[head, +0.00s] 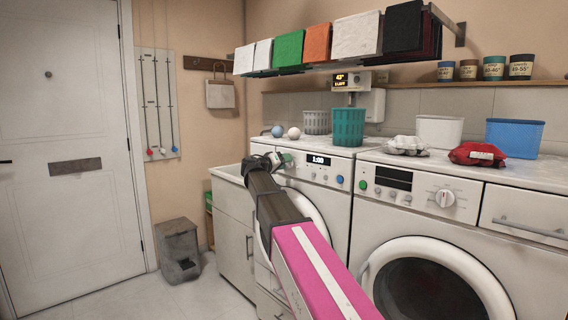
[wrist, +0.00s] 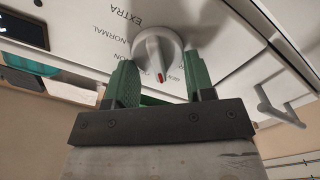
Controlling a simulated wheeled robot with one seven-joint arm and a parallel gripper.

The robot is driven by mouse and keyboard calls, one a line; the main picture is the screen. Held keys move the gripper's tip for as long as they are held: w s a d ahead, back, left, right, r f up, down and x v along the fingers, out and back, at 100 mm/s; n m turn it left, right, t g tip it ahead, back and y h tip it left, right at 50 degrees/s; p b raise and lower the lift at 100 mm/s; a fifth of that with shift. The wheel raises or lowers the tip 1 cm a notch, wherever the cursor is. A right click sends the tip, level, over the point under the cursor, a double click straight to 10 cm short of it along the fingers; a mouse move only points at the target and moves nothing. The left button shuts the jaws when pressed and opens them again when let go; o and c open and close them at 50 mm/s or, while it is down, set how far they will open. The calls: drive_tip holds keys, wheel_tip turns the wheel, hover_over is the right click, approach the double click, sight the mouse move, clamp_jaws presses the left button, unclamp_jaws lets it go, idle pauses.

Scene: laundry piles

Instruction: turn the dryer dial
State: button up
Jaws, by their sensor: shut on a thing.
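The dial (wrist: 153,45) is a round pale grey knob with a red mark on the white front panel of the left machine (head: 335,210). Printed words, EXTRA and NORMAL among them, ring it and appear upside down in the wrist view. My gripper (wrist: 160,75) has green fingers, one on each side of the dial's grip, and is shut on it. In the head view my gripper (head: 279,160) is at the upper left of that machine's panel, and my arm hides part of the panel and door. The display (head: 318,161) reads 1:00.
The right machine (head: 470,220) has its own white dial (head: 445,198). A green basket (head: 348,127) and two balls stand on the left machine. A red cloth bundle (head: 477,154) and a blue bin (head: 514,137) are on the right one. A drawer handle (wrist: 281,112) is near my gripper.

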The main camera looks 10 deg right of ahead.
drive_tip(key=o, duration=0.9)
drive_tip(key=v, duration=1)
drive_tip(key=shift+s+a, duration=0.25)
drive_tip(key=shift+a, duration=0.1)
drive_tip(key=s+d+f+n+g+y, duration=0.1)
drive_tip(key=s+d+f+g+y, duration=0.15)
drive_tip(key=f, duration=0.75)
drive_tip(key=s+d+f+n+g+y, duration=0.15)
drive_tip(key=s+d+f, duration=0.25)
drive_tip(key=f, duration=0.6)
drive_tip(key=s+d+f+g+y, duration=0.1)
drive_tip(key=s+d+f+y, duration=0.2)
drive_tip(key=f, duration=0.7)
drive_tip(key=s+f+g+y, duration=0.1)
drive_tip(key=s+f+y, duration=0.1)
drive_tip(key=s+f, duration=0.4)
drive_tip(key=s+f+g+y, duration=0.2)
drive_tip(key=s+f+y, duration=0.1)
drive_tip(key=s+f, duration=0.4)
drive_tip(key=s+f+g+y, duration=0.2)
drive_tip(key=s+f+y, duration=0.1)
drive_tip(key=s+f, duration=0.3)
drive_tip(key=shift+s+f+n, duration=0.2)
drive_tip(key=shift+f+n, duration=0.15)
drive_tip(key=shift+f, duration=0.3)
